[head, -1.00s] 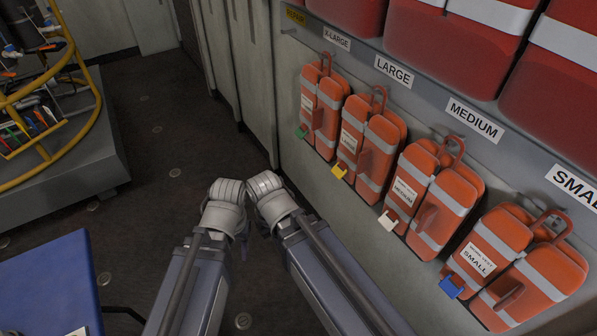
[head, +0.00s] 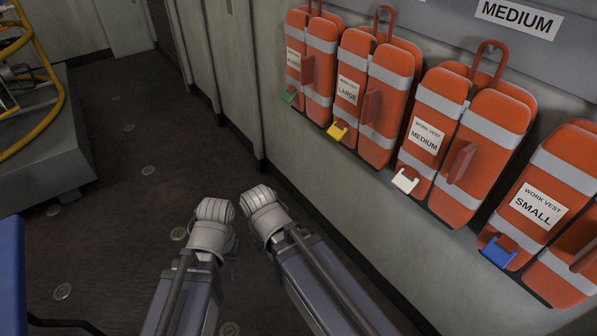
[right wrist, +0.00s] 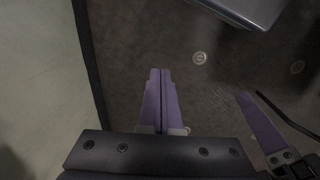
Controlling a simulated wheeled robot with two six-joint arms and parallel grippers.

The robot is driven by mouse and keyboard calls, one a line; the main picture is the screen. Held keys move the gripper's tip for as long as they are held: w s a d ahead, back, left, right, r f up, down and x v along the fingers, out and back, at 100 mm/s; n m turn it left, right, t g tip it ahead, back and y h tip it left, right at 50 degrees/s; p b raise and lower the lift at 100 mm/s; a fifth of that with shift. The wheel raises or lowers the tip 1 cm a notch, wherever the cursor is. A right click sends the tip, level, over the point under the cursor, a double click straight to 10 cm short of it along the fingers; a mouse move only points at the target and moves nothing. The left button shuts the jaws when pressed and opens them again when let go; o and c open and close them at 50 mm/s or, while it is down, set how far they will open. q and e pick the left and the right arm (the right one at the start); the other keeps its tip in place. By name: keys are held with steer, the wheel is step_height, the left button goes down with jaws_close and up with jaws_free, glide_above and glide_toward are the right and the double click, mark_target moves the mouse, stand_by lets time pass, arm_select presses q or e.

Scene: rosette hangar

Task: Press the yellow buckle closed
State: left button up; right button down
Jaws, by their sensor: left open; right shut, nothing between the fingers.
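The yellow buckle (head: 337,130) hangs at the lower front of the orange vest labelled large (head: 352,85), on the wall rack in the head view. It is too small to tell whether its parts are latched. My left gripper (head: 234,264) is low over the floor, left of the vests, mostly hidden behind its own wrist; it is open and empty. A purple finger of it also shows in the right wrist view (right wrist: 260,125). My right gripper (right wrist: 160,72) is shut and empty, with its purple fingers together over the floor. Both are well away from the buckle.
Neighbouring vests carry a green buckle (head: 289,95), a white buckle (head: 405,181) and a blue buckle (head: 497,252). A blue surface (head: 10,275) is at the left edge. A grey platform with yellow rails (head: 45,140) stands at far left. The floor between is clear.

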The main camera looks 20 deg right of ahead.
steer(key=w+d+f+m+b, duration=0.25)
steer(key=d+f+b, duration=0.2)
steer(key=f, duration=0.25)
steer(key=w+d+r+m+t+h, duration=0.25)
steer(key=w+d+m+h, duration=0.3)
steer(key=w+d, duration=0.45)
arm_select(q)
step_height(320, 180, down, 7)
steer(key=shift+f+b, duration=0.15)
steer(key=shift+b, duration=0.25)
arm_select(e)
steer(key=w+r+m+t+h, duration=0.2)
steer(key=w+r+m+h, duration=0.2)
steer(key=r, duration=0.5)
steer(key=w+a+r+m+t+h, duration=0.1)
steer(key=w+r+m+h, duration=0.4)
steer(key=r, duration=0.5)
steer(key=shift+w+a+t+h, duration=0.2)
steer(key=shift+w+t+h, duration=0.25)
steer(key=shift+w+h, duration=0.35)
arm_select(q)
steer(key=shift+d, duration=0.15)
arm_select(e)
steer(key=shift+w+d, duration=0.15)
